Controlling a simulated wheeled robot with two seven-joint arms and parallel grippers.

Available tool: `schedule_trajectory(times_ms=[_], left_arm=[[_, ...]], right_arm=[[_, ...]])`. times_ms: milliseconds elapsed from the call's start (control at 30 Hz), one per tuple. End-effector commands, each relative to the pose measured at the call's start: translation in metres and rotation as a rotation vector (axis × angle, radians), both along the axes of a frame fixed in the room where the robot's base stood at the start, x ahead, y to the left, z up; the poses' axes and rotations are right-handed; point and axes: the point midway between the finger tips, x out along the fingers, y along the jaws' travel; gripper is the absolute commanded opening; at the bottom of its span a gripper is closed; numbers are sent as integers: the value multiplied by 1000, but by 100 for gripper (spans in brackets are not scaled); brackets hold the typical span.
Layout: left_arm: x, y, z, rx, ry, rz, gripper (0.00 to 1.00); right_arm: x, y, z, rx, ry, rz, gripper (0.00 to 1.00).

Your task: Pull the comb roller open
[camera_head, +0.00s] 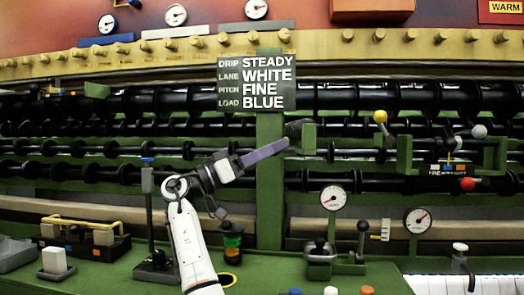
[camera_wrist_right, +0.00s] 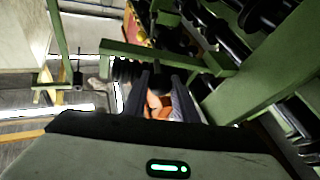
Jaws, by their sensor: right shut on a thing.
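My right arm rises from the bottom of the head view. Its gripper (camera_head: 288,143) reaches the left end of a black roller (camera_head: 350,155) that runs between green brackets (camera_head: 309,138); I take this to be the comb roller. In the right wrist view the two dark fingers (camera_wrist_right: 165,92) are shut on a dark rounded piece (camera_wrist_right: 156,80) beside a green bar (camera_wrist_right: 170,58). The grip hides much of that piece. How far the roller stands out from the machine is unclear. My left gripper is not in view.
A sign (camera_head: 256,83) hangs above the gripper. A green post (camera_head: 270,195) stands just behind the arm. Ball-ended levers in yellow (camera_head: 380,117) and red (camera_head: 467,184) and a gauge (camera_head: 333,197) are to the right. A black tool tray (camera_head: 85,247) sits at left.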

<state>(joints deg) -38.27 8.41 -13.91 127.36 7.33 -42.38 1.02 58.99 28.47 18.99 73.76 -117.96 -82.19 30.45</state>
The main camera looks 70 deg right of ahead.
Motion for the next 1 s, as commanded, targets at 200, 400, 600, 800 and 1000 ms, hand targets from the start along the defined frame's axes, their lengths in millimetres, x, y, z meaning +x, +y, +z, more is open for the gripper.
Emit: schedule_trajectory(times_ms=[200,400,600,800,1000], left_arm=[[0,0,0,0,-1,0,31],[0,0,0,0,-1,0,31],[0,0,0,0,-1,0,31],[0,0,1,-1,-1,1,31],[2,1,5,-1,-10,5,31]], right_arm=[[-2,-1,2,-1,-2,-7,0],[-1,-1,2,-2,-3,-5,33],[-1,-1,1,-1,-2,-3,44],[2,1,0,-1,0,-2,44],[22,18,-9,-1,3,0,44]])
